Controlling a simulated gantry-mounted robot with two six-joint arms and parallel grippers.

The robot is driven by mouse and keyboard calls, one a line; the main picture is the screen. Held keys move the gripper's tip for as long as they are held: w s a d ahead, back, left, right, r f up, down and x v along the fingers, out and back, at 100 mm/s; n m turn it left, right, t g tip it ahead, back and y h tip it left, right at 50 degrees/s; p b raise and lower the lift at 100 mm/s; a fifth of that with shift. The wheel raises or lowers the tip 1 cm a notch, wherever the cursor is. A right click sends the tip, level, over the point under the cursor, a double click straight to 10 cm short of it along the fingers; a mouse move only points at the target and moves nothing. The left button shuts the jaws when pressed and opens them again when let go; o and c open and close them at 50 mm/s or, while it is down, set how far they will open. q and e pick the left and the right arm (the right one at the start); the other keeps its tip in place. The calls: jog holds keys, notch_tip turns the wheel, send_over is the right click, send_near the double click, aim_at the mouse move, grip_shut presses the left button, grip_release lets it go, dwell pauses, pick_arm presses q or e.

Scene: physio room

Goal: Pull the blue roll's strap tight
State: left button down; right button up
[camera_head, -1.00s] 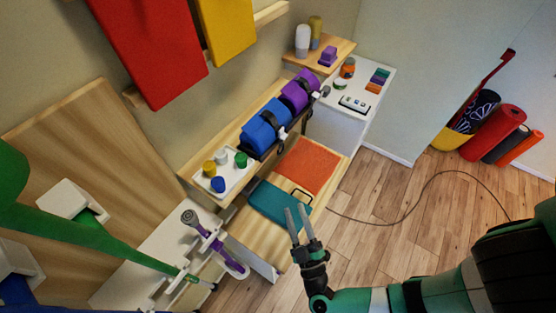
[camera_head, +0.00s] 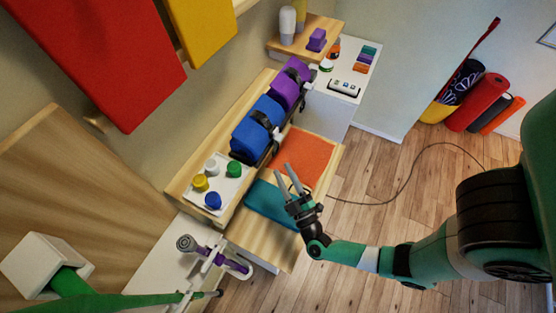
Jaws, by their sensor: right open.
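The blue roll (camera_head: 252,137) lies on the wooden wall shelf, in line with a purple roll (camera_head: 285,93). A dark strap (camera_head: 266,121) with a buckle goes around the blue roll. Whether the strap is slack or tight is too small to tell. My right gripper (camera_head: 284,173) is open and empty, with its two fingers pointing up the picture. It appears in front of the teal and orange mats, below and to the right of the blue roll and apart from the strap.
A white tray (camera_head: 218,187) with several coloured pots stands at the shelf's near end. A teal mat (camera_head: 265,205) and an orange mat (camera_head: 304,155) lie on the lower bench. The floor (camera_head: 400,185) at right is mostly open.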

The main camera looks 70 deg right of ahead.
aim_at(276, 147)
jog(key=x, duration=0.4)
jog(key=shift+w+d, duration=0.2)
grip_shut()
dwell(0.4)
dwell(0.8)
